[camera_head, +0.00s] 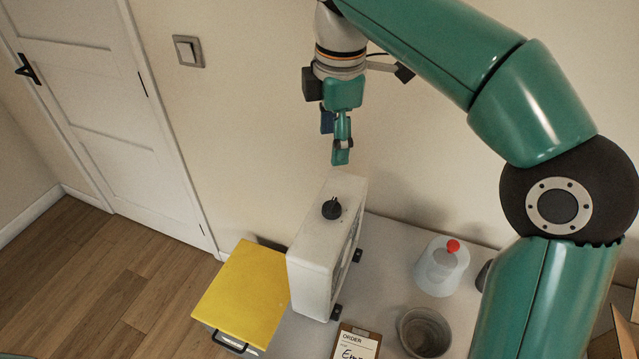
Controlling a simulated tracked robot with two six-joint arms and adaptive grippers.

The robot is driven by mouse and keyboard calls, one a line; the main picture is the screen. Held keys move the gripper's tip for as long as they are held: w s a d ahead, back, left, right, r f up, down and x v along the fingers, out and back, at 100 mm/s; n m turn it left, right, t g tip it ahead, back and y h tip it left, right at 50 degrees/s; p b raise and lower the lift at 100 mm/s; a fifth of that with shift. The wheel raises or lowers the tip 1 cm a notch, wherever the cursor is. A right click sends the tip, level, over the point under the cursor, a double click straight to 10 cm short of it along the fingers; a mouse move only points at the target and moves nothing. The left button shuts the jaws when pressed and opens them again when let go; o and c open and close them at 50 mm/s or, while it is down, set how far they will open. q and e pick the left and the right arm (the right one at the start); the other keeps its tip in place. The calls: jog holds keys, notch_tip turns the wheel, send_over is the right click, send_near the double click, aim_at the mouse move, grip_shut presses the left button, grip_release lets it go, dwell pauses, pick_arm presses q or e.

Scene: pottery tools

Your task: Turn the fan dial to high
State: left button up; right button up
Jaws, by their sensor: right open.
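A white box fan (315,262) stands upright on the grey table, its grille side facing right. A black dial (332,208) sits on its top face. Marks around the dial are too small to read. My right gripper (341,157) points down from the green arm and hangs above the far end of the fan, beyond the dial in the picture and apart from it. It is open and holds nothing. Its fingers are seen nearly edge-on, so the gap hardly shows. My left gripper is not in view.
A yellow-lidded box (243,294) stands left of the fan. On the table (388,255) are an order clipboard (357,343), a grey pot (424,333) and a translucent bottle with a red cap (441,268). A cardboard box (626,325) is at the right edge. The wall is close behind.

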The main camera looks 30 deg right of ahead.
notch_tip(320, 180, down, 2)
jog(key=s+f, duration=0.1)
jog(key=s, duration=0.2)
jog(key=b, duration=0.1)
send_over(333, 203)
jog(key=f, duration=0.4)
jog(key=shift+s, duration=0.25)
jog(key=f, duration=0.4)
jog(key=shift+s+f, duration=0.3)
jog(key=f, duration=0.2)
jog(key=w+f, duration=0.1)
jog(key=shift+f, duration=0.35)
jog(key=shift+s+f, duration=0.15)
jog(key=shift+f, duration=0.15)
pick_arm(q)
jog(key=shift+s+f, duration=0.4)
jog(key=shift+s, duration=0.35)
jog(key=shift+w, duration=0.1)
pick_arm(e)
jog(key=shift+f, duration=0.1)
